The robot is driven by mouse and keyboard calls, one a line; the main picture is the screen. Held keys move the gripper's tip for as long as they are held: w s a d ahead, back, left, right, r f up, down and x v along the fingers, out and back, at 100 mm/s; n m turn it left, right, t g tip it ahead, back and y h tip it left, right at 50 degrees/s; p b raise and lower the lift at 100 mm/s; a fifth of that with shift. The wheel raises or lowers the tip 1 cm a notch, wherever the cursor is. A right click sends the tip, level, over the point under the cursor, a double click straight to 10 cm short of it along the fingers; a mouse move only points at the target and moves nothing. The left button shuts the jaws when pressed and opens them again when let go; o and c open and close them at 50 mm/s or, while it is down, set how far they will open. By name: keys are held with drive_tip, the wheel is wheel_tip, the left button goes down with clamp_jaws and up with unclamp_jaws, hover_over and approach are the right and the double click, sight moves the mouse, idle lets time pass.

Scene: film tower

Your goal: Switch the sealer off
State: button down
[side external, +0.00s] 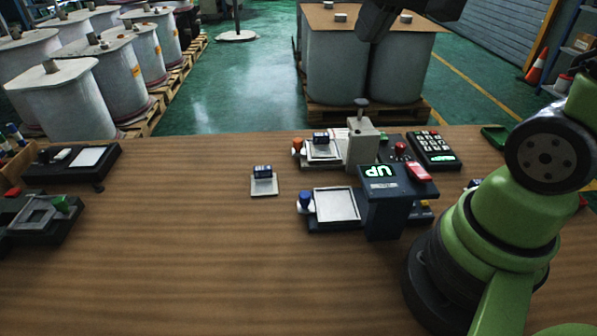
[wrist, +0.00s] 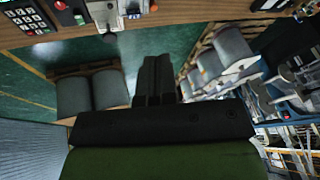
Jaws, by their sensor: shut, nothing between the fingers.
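A dark box (side external: 385,215) with a lit green display and a red switch (side external: 419,172) on its top right stands at the front of the device group on the bench; I cannot tell for sure that it is the sealer. The way the switch is tipped is too small to read. Behind it stands a beige press-like unit (side external: 361,147) with a knob on top. My gripper (wrist: 157,80) is shut and empty in the wrist view, pointing out over the floor beyond the bench.
A keypad (side external: 433,149) and a red button (side external: 400,148) sit behind the box. A tray with a pale pad (side external: 337,204) and a blue-knobbed stamp (side external: 305,200) lie left of it. A small block (side external: 263,172) rests on a plate. The bench's middle front is clear.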

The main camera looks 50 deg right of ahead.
drive_tip(key=s+a+n+t+y, duration=0.1)
drive_tip(key=s+a+t+y, duration=0.1)
drive_tip(key=s+a, duration=0.5)
drive_tip(key=s, duration=0.2)
drive_tip(key=shift+s+r+n, duration=0.15)
drive_tip(key=shift+s+n, duration=0.15)
drive_tip(key=shift+n, duration=0.1)
drive_tip(key=w+d+f+m+g+h, duration=0.1)
drive_tip(key=w+d+m+g+h, duration=0.15)
drive_tip(key=w+d+m, duration=0.85)
drive_tip(key=d+f+m+g, duration=0.2)
drive_tip(key=d+f+m, duration=0.4)
drive_tip(key=d, duration=0.2)
drive_tip(key=w+d+f+m+g, duration=0.1)
drive_tip(key=d+f+m+g, duration=0.1)
drive_tip(key=d+f+m, duration=0.4)
drive_tip(key=d, duration=0.2)
drive_tip(key=shift+w+d, duration=0.25)
drive_tip(key=shift+d, duration=0.05)
drive_tip(key=shift+f+g+y, duration=0.1)
drive_tip(key=shift+g+y, duration=0.15)
